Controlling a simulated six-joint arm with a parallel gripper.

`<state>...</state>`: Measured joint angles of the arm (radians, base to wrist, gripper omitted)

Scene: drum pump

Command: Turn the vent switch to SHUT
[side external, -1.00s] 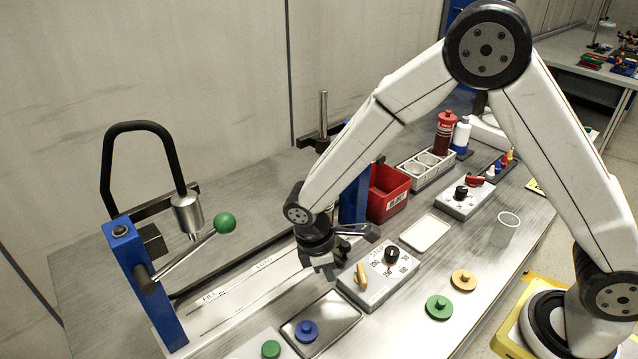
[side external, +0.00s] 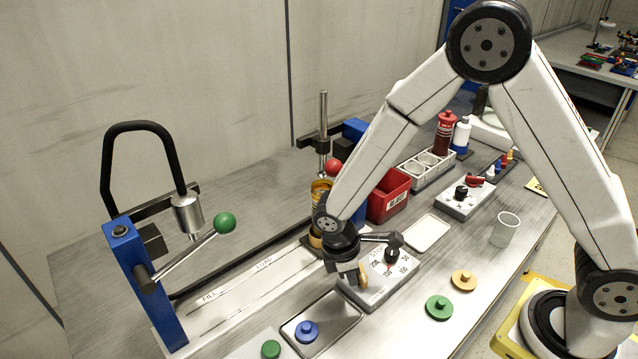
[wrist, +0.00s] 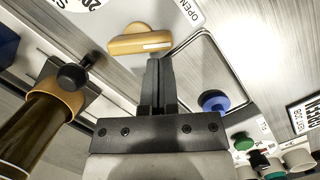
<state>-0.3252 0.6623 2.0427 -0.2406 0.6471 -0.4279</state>
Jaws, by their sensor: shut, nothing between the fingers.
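The vent switch is a yellow lever-like knob (side external: 363,275) on the white panel box (side external: 382,292), next to a black dial (side external: 391,256). In the wrist view the yellow knob (wrist: 140,42) lies roughly crosswise, its right end toward the OPEN label (wrist: 187,12). A SHUT label cannot be made out. My gripper (side external: 352,284) is shut and empty, low beside the knob. In the wrist view my closed fingertips (wrist: 157,62) are just by the knob's right half; whether they touch it I cannot tell.
A metal tray (side external: 347,338) with a blue-knobbed disc (side external: 307,331) lies in front-left. A brown container (side external: 319,190) and a red bin (side external: 389,197) stand behind my gripper. Green (side external: 439,307) and orange (side external: 464,281) discs lie right of the panel.

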